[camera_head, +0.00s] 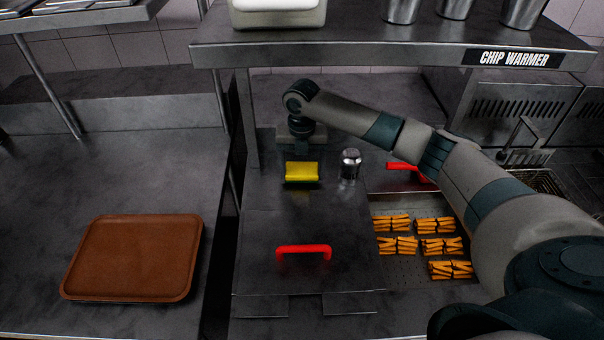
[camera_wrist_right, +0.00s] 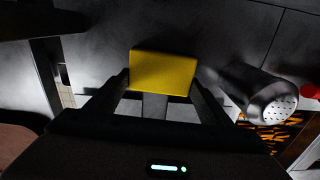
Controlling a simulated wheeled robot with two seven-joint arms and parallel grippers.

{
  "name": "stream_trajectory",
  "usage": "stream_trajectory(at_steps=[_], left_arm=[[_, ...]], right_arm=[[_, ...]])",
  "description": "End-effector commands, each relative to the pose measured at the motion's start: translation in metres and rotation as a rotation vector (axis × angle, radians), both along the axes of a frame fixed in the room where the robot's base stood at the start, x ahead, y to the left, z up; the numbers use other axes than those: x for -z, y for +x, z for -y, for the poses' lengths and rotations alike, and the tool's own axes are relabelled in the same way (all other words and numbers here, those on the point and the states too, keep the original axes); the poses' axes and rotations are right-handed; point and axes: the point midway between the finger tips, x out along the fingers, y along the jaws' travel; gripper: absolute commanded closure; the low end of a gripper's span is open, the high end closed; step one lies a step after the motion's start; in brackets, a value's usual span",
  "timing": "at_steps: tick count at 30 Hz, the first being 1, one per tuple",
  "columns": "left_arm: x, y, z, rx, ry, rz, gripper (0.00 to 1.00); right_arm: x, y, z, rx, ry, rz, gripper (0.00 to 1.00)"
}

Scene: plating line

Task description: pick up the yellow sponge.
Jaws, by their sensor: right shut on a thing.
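The yellow sponge (camera_head: 301,172) is a small block under the end of my right arm, at the back of the steel counter in the head view. My right gripper (camera_head: 300,150) is above and behind it, and its fingers are hard to make out there. In the right wrist view the sponge (camera_wrist_right: 163,72) sits between the two fingertips of the right gripper (camera_wrist_right: 162,82), one finger at each side, and they are shut on it. Whether the sponge touches the surface below, I cannot tell. My left gripper is not in view.
A metal shaker (camera_head: 349,164) stands just right of the sponge. A lid with a red handle (camera_head: 303,250) lies in front. Fries (camera_head: 441,246) lie in portions at the right. A brown tray (camera_head: 133,258) is on the left counter. The chip warmer shelf (camera_head: 400,50) overhangs the back.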

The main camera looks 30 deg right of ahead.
Motion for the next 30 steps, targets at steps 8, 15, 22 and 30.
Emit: stream_trajectory(at_steps=[8,15,22,30], left_arm=[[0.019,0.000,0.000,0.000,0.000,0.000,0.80],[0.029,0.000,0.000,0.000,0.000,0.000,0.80],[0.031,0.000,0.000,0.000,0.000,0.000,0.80],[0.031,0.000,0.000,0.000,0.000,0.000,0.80]], right_arm=[[-0.040,0.001,0.000,-0.001,0.001,0.005,0.48],[-0.076,0.001,0.000,0.001,0.001,0.004,0.48],[-0.089,0.000,0.000,0.001,0.001,0.000,0.48],[-0.089,0.000,0.000,0.001,0.001,0.000,0.48]])
